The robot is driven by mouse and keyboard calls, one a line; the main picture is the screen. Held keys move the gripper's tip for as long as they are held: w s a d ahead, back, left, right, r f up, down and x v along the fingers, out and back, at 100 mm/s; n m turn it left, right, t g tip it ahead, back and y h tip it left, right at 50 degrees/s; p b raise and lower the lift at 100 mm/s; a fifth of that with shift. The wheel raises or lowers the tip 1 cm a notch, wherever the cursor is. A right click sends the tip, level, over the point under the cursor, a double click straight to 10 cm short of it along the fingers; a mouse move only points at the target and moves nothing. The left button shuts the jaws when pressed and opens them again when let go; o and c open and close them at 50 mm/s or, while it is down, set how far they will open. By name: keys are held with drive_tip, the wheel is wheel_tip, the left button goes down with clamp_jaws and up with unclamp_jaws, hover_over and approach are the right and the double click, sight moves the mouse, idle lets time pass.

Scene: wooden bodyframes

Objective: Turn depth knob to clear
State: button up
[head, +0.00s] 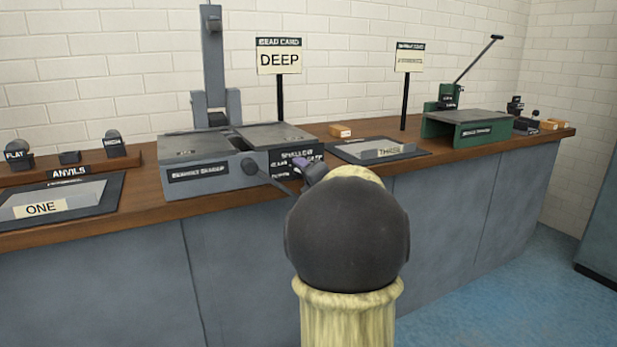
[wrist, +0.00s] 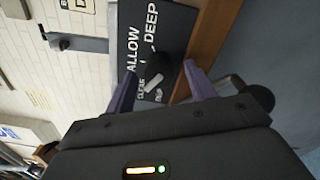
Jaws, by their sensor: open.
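The bead machine (head: 185,147) stands on the bench. Its dark side panel (head: 296,152) carries a depth dial with white lettering. In the wrist view the panel (wrist: 178,22) reads DEEP, part of SHALLOW, and CLEAR. The dark depth knob (wrist: 165,68) lies between my fingers, with a pale bar by the CLEAR word; I cannot tell exactly where it points. My gripper (wrist: 162,86) is open, its two purple fingers on either side of the knob; contact is not clear. In the head view my gripper (head: 308,166) is at the panel, and my arm hides the knob.
A lever handle (head: 268,172) juts from the machine's front, left of my gripper. A bead card (head: 279,60) reading DEEP stands behind. A tray marked THREE (head: 382,150) and a green press (head: 468,124) are to the right; a tray marked ONE (head: 60,203) is left.

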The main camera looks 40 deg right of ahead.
drive_tip(key=shift+s, duration=0.1)
drive_tip(key=p+v, duration=0.3)
drive_tip(key=v, duration=1.4)
drive_tip(key=shift+p, duration=0.4)
drive_tip(key=shift+s, duration=0.1)
